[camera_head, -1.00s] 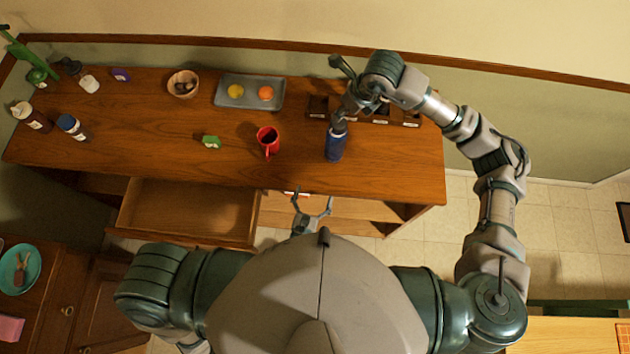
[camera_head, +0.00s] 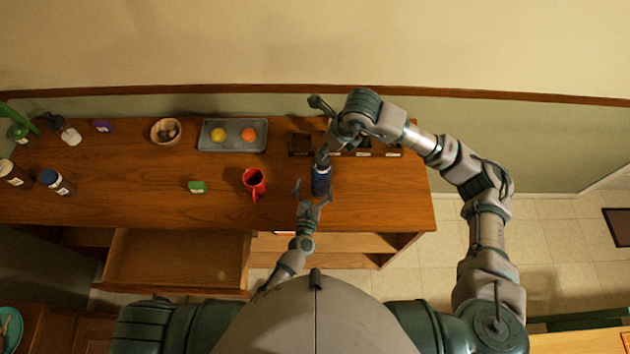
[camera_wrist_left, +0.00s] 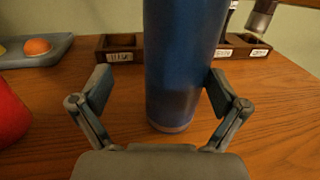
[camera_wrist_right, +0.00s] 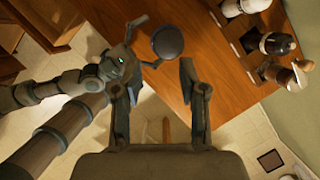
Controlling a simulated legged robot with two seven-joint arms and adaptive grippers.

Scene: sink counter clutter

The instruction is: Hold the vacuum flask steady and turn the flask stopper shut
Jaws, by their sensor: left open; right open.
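The vacuum flask (camera_head: 321,181) stands upright on the wooden counter, dark blue; its blue body also fills the middle of the left wrist view (camera_wrist_left: 183,65). My left gripper (camera_head: 312,189) is open at the flask's near side, and the left wrist view shows the body between its spread fingers, with no clear grip. My right gripper (camera_wrist_right: 159,82) is open above the flask. In the right wrist view the flask's dark round top, likely the flask stopper (camera_wrist_right: 168,41), lies beyond the fingertips, not between them. How far the stopper is turned cannot be seen.
A red mug (camera_head: 254,182) stands left of the flask. A dark labelled rack (camera_head: 301,146) is behind it, and a grey tray (camera_head: 232,146) with two round fruits is at the back. A green item (camera_head: 197,187) lies farther left. An open drawer (camera_head: 178,260) juts out in front.

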